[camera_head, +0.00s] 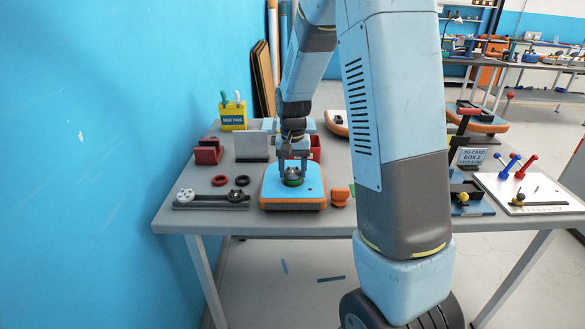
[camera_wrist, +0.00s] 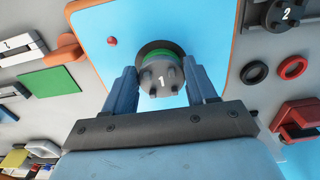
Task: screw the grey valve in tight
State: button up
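The grey valve (camera_wrist: 161,80), marked 1, sits at a dark round port (camera_wrist: 158,47) in the blue board with an orange rim (camera_wrist: 100,12). A green ring shows between valve and port. In the head view the board (camera_head: 310,190) lies on the table, with the valve (camera_head: 292,174) on it under my gripper (camera_head: 292,165). In the wrist view my gripper (camera_wrist: 162,75) has one finger on each side of the valve, and both look to touch it. The fingertips' far sides are hidden. How deep the thread sits cannot be seen.
A rack (camera_head: 211,205) left of the board holds other valves, and a dark valve marked 2 (camera_wrist: 285,14) shows in the wrist view. A red ring (camera_head: 219,180) and a black ring (camera_head: 242,180) lie nearby.

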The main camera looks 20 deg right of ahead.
aim_at(293, 173)
jog(key=o, duration=0.5)
jog(key=shift+r, duration=0.15)
notch_tip(293, 173, up, 14)
jog(key=shift+f, duration=0.25)
dwell(0.6)
